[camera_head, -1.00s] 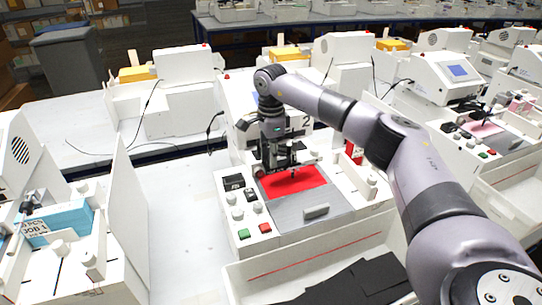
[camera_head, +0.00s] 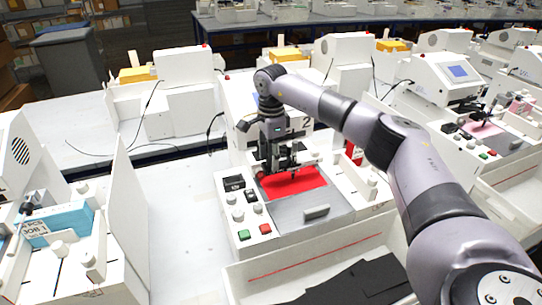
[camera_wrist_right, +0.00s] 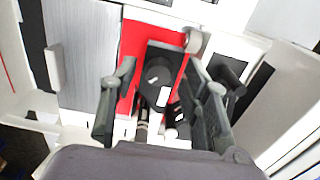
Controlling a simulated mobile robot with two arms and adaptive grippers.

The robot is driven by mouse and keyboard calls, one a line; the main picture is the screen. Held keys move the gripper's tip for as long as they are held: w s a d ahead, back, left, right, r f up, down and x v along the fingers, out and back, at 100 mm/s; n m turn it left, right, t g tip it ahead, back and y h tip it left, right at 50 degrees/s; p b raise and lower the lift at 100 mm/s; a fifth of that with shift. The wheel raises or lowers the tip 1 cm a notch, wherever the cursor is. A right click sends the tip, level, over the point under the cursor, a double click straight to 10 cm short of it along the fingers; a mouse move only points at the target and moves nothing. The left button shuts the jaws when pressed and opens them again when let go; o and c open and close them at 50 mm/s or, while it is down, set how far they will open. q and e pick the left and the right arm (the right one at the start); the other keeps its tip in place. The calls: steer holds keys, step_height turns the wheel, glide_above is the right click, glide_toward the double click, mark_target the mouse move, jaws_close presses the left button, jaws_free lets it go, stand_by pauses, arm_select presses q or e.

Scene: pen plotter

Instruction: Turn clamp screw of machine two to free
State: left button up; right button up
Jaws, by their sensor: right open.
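Machine two (camera_head: 285,222) is a white plotter with a "2" on its upright and a red work area (camera_head: 308,181) on its bed. My right gripper (camera_head: 280,172) points down over the back left of this red area. In the right wrist view, my gripper (camera_wrist_right: 162,76) is open, with a finger on each side of a dark pen carriage (camera_wrist_right: 168,55). A round black knob (camera_wrist_right: 158,72), which looks like the clamp screw, lies between the fingers. I cannot tell whether either finger touches it. In the head view my gripper largely hides the carriage. My left gripper is out of view.
A control panel with knobs and a green button (camera_head: 244,235) and a red button (camera_head: 265,229) lies left of the bed. A white tray (camera_head: 262,271) with dark sheets stands in front. Another machine with a blue stack (camera_head: 62,224) is at left. White table is free between them.

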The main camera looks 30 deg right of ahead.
steer(key=shift+r, duration=0.1)
step_height(320, 180, up, 12)
stand_by(0.5)
stand_by(0.5)
